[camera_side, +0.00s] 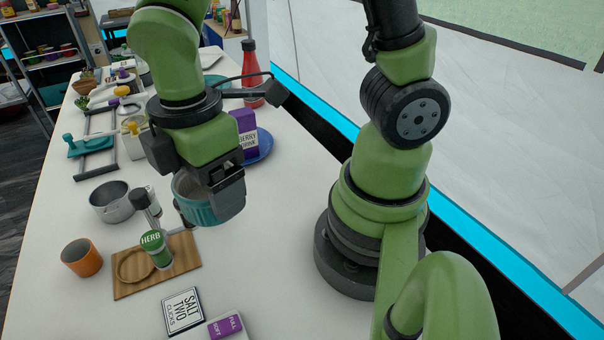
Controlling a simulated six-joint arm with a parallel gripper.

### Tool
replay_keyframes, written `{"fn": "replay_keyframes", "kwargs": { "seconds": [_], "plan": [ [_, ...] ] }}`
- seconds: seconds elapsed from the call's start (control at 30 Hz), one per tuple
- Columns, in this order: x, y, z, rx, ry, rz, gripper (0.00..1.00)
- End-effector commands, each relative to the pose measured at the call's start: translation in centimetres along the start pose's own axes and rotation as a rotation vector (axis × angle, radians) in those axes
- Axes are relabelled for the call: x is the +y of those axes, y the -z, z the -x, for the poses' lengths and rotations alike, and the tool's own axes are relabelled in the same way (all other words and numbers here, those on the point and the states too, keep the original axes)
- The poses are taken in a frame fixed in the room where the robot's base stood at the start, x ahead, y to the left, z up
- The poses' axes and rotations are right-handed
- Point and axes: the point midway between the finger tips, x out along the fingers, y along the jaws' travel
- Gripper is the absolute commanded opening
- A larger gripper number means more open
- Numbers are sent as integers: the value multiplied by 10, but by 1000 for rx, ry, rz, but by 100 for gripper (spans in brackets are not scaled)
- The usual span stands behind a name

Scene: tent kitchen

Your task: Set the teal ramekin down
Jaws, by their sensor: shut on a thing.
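The teal ramekin (192,205) is a ribbed round dish with a pale inside. My gripper (228,196) is shut on the right side of its wall. The ramekin looks upright and seems to be held above the white table (255,245), though its exact height is hard to tell. My gripper's fingers hide the right part of the ramekin.
A wooden board (184,262) with a green herb jar (156,250) is just below left. A metal pot (112,202) and orange cup (82,258) stand left. A purple carton (245,132) on a blue plate (262,146) and a red bottle (251,75) stand behind. Table right of the board is clear.

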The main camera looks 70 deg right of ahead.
Motion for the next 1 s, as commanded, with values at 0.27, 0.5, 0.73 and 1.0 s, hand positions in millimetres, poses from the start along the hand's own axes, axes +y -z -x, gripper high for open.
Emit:
{"fn": "replay_keyframes", "kwargs": {
  "seconds": [0.27,0.5,0.73,1.0],
  "plan": [
    [41,-40,-2,-4,2,-300,54],
    [77,-106,-2,-4,1,-700,54],
    [90,-185,-2,-3,1,-1117,54],
    [81,-245,-2,-3,0,-1437,54]
  ]
}}
